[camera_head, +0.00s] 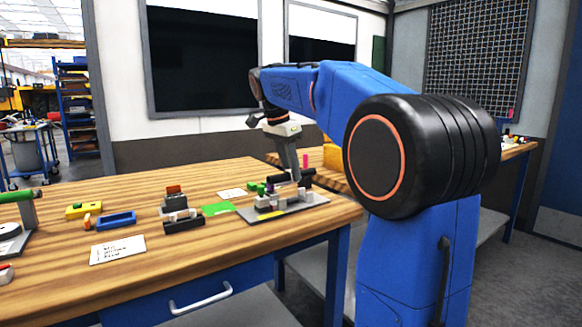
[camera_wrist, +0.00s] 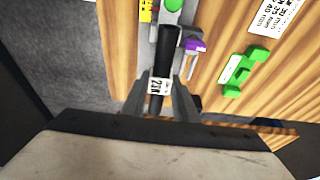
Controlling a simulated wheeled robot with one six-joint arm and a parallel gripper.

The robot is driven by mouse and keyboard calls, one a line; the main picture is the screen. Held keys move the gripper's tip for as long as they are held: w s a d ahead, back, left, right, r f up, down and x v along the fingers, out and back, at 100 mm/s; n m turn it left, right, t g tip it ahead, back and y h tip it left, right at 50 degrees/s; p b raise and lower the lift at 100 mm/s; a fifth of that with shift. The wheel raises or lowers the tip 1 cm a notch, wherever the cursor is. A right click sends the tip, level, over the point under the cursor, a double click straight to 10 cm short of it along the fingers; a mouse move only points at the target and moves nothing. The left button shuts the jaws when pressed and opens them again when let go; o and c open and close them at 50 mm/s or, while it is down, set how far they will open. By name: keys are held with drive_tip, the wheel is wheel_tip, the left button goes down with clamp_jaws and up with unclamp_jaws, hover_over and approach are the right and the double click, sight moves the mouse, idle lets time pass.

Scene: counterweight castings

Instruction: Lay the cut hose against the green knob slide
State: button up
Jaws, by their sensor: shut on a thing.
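The cut hose is a black cylinder (camera_wrist: 168,48) with a white printed label. My gripper (camera_wrist: 161,92) is shut on it, one finger at each side of the label. In the head view the dark hose (camera_head: 304,175) shows at my gripper (camera_head: 290,178), over the grey plate on the near table. A round green knob (camera_wrist: 173,4) on a grey part shows beyond the hose's far end, cut by the frame's top edge; it looks like the green knob slide. I cannot tell whether the hose touches it.
A purple-topped piece (camera_wrist: 194,45) is close right of the hose. A green stepped block (camera_wrist: 244,70) with a white label lies farther right. The grey plate (camera_head: 313,204) carries several small blocks near the table's right edge.

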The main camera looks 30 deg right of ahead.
sight(290, 179)
drive_tip(key=shift+f, duration=2.2)
drive_tip(key=shift+f, duration=0.7)
drive_tip(key=shift+a, duration=0.25)
idle(1.2)
drive_tip(key=o, duration=1)
drive_tip(key=shift+o, duration=0.2)
drive_tip(key=shift+r, duration=0.1)
drive_tip(key=shift+r, duration=3.45)
drive_tip(key=shift+s, duration=0.1)
